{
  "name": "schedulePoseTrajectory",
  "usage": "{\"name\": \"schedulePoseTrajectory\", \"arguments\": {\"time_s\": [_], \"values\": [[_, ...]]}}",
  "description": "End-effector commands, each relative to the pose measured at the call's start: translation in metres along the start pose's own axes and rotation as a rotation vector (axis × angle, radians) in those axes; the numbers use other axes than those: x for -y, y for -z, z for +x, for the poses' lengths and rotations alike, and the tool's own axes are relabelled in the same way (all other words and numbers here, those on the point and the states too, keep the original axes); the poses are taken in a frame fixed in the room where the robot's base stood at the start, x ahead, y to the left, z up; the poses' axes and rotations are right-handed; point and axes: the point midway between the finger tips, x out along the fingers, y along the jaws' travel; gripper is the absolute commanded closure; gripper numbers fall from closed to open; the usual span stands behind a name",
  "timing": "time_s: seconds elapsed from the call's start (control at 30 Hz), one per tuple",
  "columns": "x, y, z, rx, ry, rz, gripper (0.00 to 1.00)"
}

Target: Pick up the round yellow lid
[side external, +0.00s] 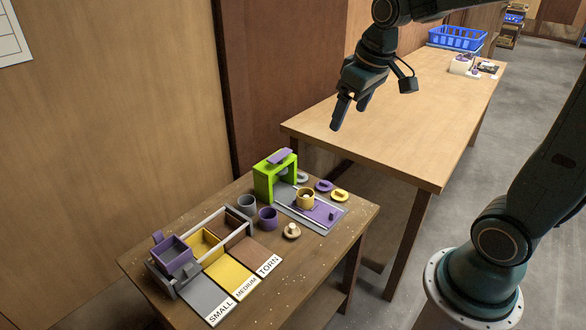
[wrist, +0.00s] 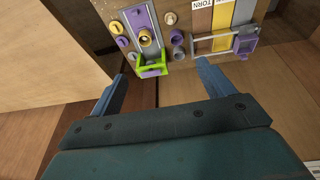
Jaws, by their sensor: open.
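The round yellow lid (side external: 340,195) lies on the low brown table near its right corner, with a small knob on top. It also shows at the upper left of the wrist view (wrist: 116,27). A purple lid (side external: 324,186) and a grey lid (side external: 302,177) lie in a row beside it. My gripper (side external: 350,116) is open and empty, high above the tables and well apart from the lid. In the wrist view its two fingers (wrist: 162,72) are spread, with the lid beyond them and to the left.
Purple (side external: 267,222) and grey (side external: 246,205) cups, a mushroom (side external: 291,231) and labelled sorting strips are nearby. A taller wooden table (side external: 420,120) stands behind.

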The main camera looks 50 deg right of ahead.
Motion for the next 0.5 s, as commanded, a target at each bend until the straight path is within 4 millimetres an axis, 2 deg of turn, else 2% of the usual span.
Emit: {"name": "schedulePoseTrajectory", "arguments": {"time_s": [0.2, 0.5], "values": [[-0.030, 0.029, 0.037, 0.057, -0.005, 0.007, 0.19], [-0.075, 0.056, 0.097, 0.126, -0.004, 0.013, 0.19]]}}
